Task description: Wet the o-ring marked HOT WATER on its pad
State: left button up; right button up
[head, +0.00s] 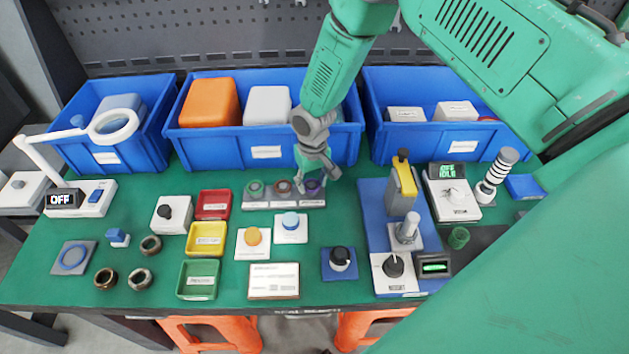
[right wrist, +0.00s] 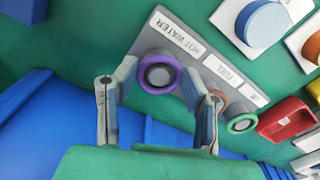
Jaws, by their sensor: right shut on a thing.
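The purple o-ring (right wrist: 158,72) sits around a grey peg on the holder beside the label HOT WATER (right wrist: 178,35). In the head view the purple o-ring (head: 314,186) is at the right end of the grey holder (head: 284,204), partly hidden by my gripper. My right gripper (right wrist: 160,76) is shut on the purple o-ring, a fingertip on either side. It reaches down from above in the head view (head: 314,176). A blue round pad (head: 290,220) and an orange round pad (head: 253,236) stand on white bases in front; their labels are unreadable. My left gripper is not in view.
Brown (head: 283,187) and green (head: 255,188) rings sit on the same holder. Blue bins (head: 265,145) stand close behind. Red, yellow and green trays (head: 198,279) are left of the pads. A blue fixture (head: 375,220) stands to the right.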

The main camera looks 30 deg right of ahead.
jog(key=shift+w+a+r, duration=0.1)
jog(key=shift+a+r, duration=0.15)
jog(key=shift+d+r+p, duration=0.45)
jog(key=shift+r+p, duration=0.1)
jog(key=shift+p, duration=0.15)
jog(key=shift+c, duration=0.2)
jog(key=shift+a+r, duration=0.15)
jog(key=shift+r, duration=0.15)
jog(key=shift+a+r+p, duration=0.25)
jog(key=shift+r+p, duration=0.35)
jog(key=shift+r, duration=0.05)
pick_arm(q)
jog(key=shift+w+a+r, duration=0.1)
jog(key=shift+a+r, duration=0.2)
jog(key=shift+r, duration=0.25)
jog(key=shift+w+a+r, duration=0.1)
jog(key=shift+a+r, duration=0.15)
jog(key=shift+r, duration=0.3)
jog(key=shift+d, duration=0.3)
pick_arm(e)
jog(key=shift+d, duration=0.3)
